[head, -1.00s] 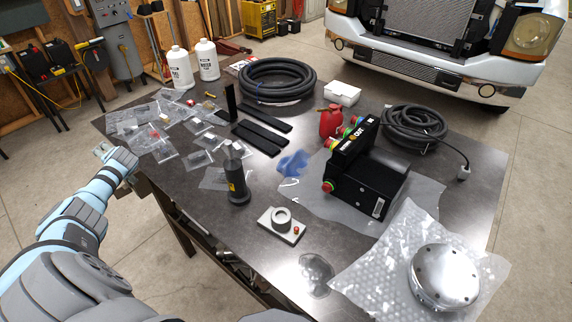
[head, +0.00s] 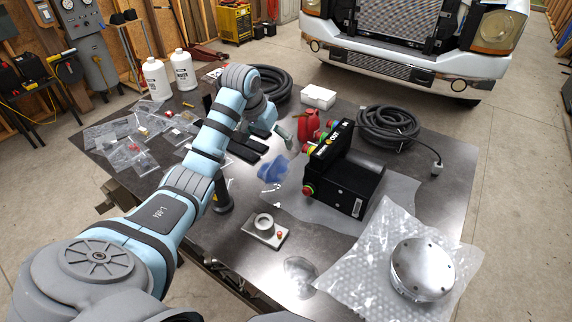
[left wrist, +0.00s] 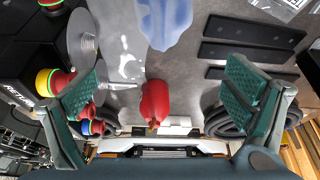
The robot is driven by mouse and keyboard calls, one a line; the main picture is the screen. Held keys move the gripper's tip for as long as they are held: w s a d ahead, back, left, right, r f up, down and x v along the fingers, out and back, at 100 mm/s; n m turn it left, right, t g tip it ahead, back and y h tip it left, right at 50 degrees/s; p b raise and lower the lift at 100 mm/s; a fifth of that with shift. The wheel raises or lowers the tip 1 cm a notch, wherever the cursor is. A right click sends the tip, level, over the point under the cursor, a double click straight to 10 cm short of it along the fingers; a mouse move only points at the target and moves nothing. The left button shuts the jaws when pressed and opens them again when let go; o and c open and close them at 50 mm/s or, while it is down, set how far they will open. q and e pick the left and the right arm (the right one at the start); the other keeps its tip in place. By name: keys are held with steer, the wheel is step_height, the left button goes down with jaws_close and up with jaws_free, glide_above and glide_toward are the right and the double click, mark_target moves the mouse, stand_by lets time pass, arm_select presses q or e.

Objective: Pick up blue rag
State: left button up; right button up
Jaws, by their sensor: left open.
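The crumpled blue rag (head: 271,171) lies on the dark metal table, left of the black box with coloured buttons. It also shows at the top of the left wrist view (left wrist: 168,20), partly cut off by the frame edge. My left gripper (head: 286,137) is above the table, just beyond the rag in the head view and apart from it. In the left wrist view its two green-padded fingers are spread wide with nothing held between them. My right gripper is not in view.
The black box (head: 345,180) stands right of the rag. A red bottle (head: 308,126) is close to my left gripper. Black flat bars (head: 247,141), a dark cylinder (head: 221,195) and a grey block with a ring (head: 264,231) are nearby. Bubble wrap with a metal disc (head: 421,269) lies front right.

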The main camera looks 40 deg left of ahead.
mark_target(277, 158)
arm_select(q)
steer(key=b+x, duration=0.2)
steer(key=x, duration=1.1)
steer(key=shift+s+a+f, duration=0.1)
steer(key=shift+a+f, duration=0.05)
steer(key=shift+f, duration=0.2)
steer(key=c, duration=1.2)
steer(key=shift+c, duration=0.2)
step_height(277, 158, up, 20)
steer(key=p, duration=0.1)
